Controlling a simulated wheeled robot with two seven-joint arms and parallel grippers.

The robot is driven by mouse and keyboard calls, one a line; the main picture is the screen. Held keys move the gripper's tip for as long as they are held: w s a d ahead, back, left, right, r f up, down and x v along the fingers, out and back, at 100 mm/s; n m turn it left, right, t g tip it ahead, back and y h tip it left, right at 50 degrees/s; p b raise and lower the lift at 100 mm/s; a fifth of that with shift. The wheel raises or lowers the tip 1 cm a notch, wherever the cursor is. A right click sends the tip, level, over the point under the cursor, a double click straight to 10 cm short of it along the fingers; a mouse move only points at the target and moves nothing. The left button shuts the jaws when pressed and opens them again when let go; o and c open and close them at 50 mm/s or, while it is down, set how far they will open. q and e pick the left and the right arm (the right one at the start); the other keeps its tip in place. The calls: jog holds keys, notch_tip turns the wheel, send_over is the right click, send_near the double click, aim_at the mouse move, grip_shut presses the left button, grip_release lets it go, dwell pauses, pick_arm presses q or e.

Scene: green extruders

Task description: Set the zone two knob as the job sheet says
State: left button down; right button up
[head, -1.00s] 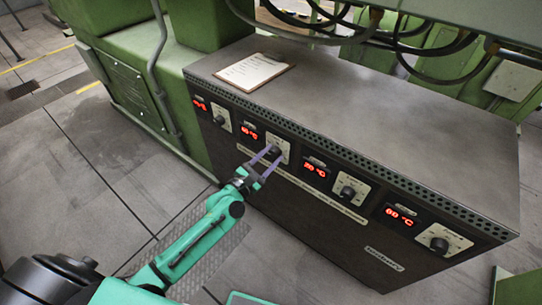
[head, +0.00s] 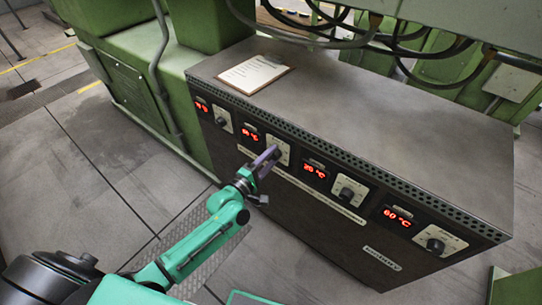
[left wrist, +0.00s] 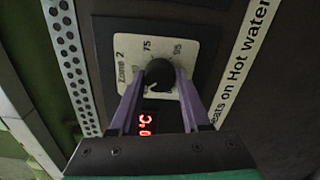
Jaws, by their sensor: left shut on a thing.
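The zone two knob (left wrist: 160,75) is black and round, on a pale plate (left wrist: 182,49) marked "Zone 2", with 75 and 95 readable on its scale. My left gripper (left wrist: 159,82) is shut on this knob, one purple finger on each side. In the head view, the left gripper (head: 274,153) reaches the second plate (head: 283,146) from the left, and its fingers mostly hide the knob. The zone two red display (head: 250,135) is lit, but its digits are hard to read. The job sheet (head: 254,73) lies on the cabinet top, its text too small to read.
The dark cabinet (head: 400,120) carries other knobs, including the third (head: 346,194) and fourth (head: 435,245). Displays beside these two read about 20 °C (head: 316,168) and 60 °C (head: 397,216). Cables (head: 400,45) hang above the cabinet's back. Open floor lies before it.

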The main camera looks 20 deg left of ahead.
pick_arm(q)
jog(key=m, duration=0.2)
jog(key=shift+m+p, duration=0.35)
jog(key=shift+m, duration=0.05)
jog(key=m, duration=0.2)
jog(key=shift+m+p, duration=0.35)
jog(key=shift+m, duration=0.05)
jog(key=m+p, duration=0.1)
jog(key=m, duration=0.5)
jog(key=m+p, duration=0.1)
jog(key=m, duration=0.5)
jog(key=shift+s+d+m, duration=0.1)
jog(key=shift+m, duration=0.2)
jog(key=m, duration=0.3)
jog(key=shift+m, duration=0.3)
jog(key=m, duration=0.3)
jog(key=shift+m, duration=0.3)
jog(key=m+b, duration=0.1)
jog(key=m, duration=0.2)
jog(key=shift+f+m, duration=0.1)
jog(key=shift+m, duration=0.2)
jog(key=shift+m+b, duration=0.35)
jog(key=shift+m, duration=1.15)
pick_arm(e)
jog(key=shift+s+d+r, duration=0.15)
jog(key=shift+s+d, duration=0.1)
jog(key=shift+s, duration=0.6)
jog(key=shift+s+d+r, duration=0.15)
jog(key=shift+s+d, duration=0.1)
jog(key=shift+s, duration=0.55)
